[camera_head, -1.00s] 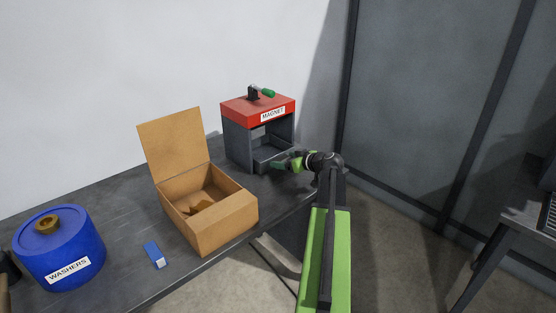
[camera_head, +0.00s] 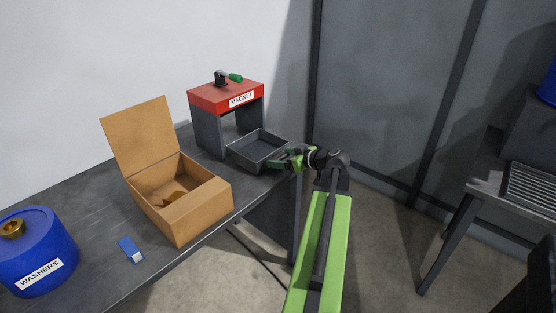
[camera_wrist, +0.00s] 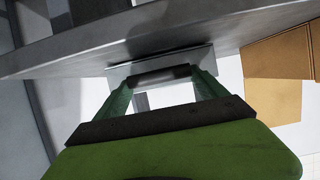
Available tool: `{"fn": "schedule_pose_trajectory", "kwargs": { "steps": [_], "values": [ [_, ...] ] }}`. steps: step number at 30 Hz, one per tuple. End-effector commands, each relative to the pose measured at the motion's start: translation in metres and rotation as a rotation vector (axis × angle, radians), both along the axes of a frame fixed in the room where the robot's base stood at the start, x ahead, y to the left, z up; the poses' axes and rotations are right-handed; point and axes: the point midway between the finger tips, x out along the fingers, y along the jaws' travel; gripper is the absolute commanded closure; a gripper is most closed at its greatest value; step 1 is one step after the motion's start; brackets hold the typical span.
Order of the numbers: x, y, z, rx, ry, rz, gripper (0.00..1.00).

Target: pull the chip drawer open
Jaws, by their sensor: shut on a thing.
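The chip drawer (camera_head: 256,150) is a shallow dark grey tray. It stands well out in front of the red-topped magnet stand (camera_head: 235,96), and its inside looks empty. My gripper (camera_head: 283,160) is at the drawer's front side. In the wrist view, the green fingers are shut on the dark drawer handle (camera_wrist: 160,76), with the drawer's light front plate behind it. Whether the drawer's back end is still inside the stand is hard to tell.
An open cardboard box (camera_head: 205,208) stands left of the drawer on the dark table (camera_head: 80,190). A blue washers tub (camera_head: 38,262) and a small blue block (camera_head: 131,249) are nearer. Another table (camera_head: 490,187) stands at the right, with open floor between.

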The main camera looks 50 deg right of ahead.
Motion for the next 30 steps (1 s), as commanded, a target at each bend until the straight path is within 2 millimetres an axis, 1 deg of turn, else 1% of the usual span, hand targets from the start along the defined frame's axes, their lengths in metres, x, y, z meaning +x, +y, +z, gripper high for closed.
{"fn": "schedule_pose_trajectory", "kwargs": {
  "steps": [1,2,6,13,17,20,24,30],
  "values": [
    [0.000,0.001,0.000,0.000,0.001,0.004,0.91],
    [0.000,0.001,0.000,0.000,0.001,0.004,0.17],
    [0.000,0.001,0.000,0.000,0.001,0.002,0.00],
    [-0.001,0.000,0.000,-0.001,0.001,0.000,0.00],
    [-0.013,0.001,0.008,0.000,0.000,-0.001,0.00],
    [-0.034,0.003,0.019,0.001,0.000,-0.004,0.00],
    [-0.071,0.005,0.035,-0.001,0.001,-0.004,0.00],
    [-0.121,0.008,0.055,0.001,0.001,-0.004,0.00]
  ]
}}
